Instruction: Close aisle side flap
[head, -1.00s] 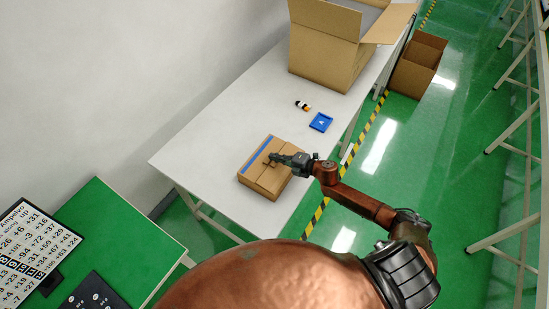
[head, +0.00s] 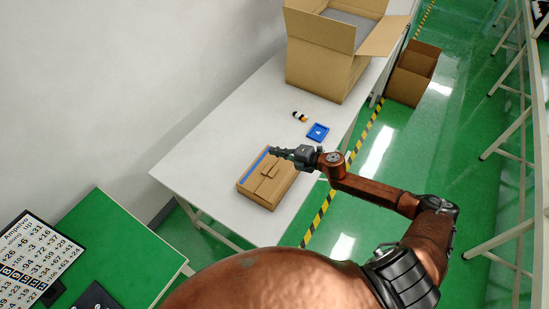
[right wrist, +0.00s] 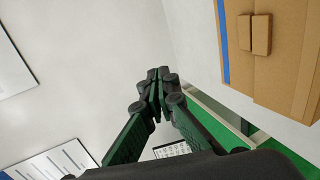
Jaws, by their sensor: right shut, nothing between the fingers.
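A large cardboard box (head: 325,75) stands open at the far end of the white table. Its aisle-side flap (head: 383,37) sticks outward to the right, and its near flap (head: 319,29) stands up. A small cardboard box (head: 262,190) with a blue strip and a tab on top lies nearer on the table; its top looks flat and shut. It also shows in the right wrist view (right wrist: 290,75). My right gripper (head: 273,151) is shut and empty over the small box's far edge; its closed fingers show in the wrist view (right wrist: 156,90). My left gripper is out of view.
A blue tray (head: 318,132) and a small black, white and yellow item (head: 299,116) lie between the boxes. An open brown carton (head: 412,75) stands on the green aisle floor. A green table (head: 115,235) is at lower left. The table's left part is clear.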

